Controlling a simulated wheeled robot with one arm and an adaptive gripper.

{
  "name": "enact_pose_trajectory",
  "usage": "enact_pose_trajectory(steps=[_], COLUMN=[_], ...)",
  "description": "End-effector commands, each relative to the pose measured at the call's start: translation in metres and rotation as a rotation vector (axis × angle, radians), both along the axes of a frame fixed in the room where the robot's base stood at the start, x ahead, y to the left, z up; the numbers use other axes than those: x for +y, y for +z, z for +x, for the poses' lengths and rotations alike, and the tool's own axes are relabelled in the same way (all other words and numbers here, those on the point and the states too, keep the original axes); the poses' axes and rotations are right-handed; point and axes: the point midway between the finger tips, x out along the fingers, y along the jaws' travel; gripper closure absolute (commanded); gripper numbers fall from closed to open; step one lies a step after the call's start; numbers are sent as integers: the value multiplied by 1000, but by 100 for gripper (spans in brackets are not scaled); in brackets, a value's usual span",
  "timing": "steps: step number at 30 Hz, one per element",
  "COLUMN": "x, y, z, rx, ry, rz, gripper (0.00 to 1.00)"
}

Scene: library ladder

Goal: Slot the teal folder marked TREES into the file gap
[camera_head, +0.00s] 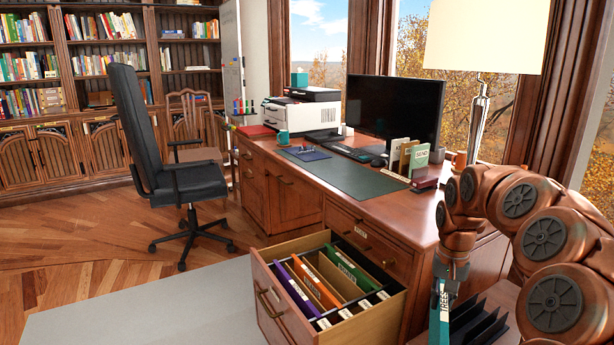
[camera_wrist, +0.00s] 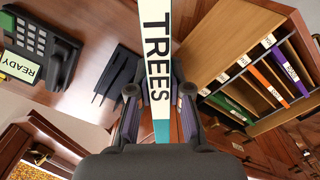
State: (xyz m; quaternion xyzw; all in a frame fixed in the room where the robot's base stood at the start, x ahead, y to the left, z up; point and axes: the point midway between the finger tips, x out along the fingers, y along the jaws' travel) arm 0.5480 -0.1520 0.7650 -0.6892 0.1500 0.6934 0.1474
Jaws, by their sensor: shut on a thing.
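My gripper (camera_head: 449,272) is shut on the teal folder (camera_head: 439,318), whose white spine reads TREES. In the wrist view the folder (camera_wrist: 157,60) stands between the two fingers (camera_wrist: 160,95), its lettering facing the camera. In the head view it hangs right of the open drawer (camera_head: 376,325), beside a black slotted rack (camera_head: 478,325). The drawer holds a purple folder (camera_head: 296,287), an orange folder (camera_head: 317,284) and a green folder (camera_head: 352,268), with white labels along the near side. An open space shows between the orange and green folders. The label words are too small to read surely.
The wooden desk (camera_head: 385,205) stands behind the drawer, with a monitor (camera_head: 396,105), printer (camera_head: 302,110) and upright files (camera_head: 408,158). A lamp (camera_head: 485,40) stands at the right. A phone (camera_wrist: 38,45) shows in the wrist view. Floor left of the drawer is clear; an office chair (camera_head: 180,180) stands beyond.

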Motion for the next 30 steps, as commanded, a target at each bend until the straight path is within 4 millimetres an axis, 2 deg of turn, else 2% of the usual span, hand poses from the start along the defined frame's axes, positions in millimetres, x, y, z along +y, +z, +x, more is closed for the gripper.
enact_pose_trajectory(steps=[1, 6, 17, 18, 30], x=[19, 72, 152, 156, 149], y=[1, 5, 10, 14, 43], z=[9, 27, 42, 42, 39], rx=[-2, -4, -3, -3, 0], ry=[52, 203, 421, 433, 420], rz=[0, 1, 3, 3, -5], gripper=[100, 100, 100, 100, 100])
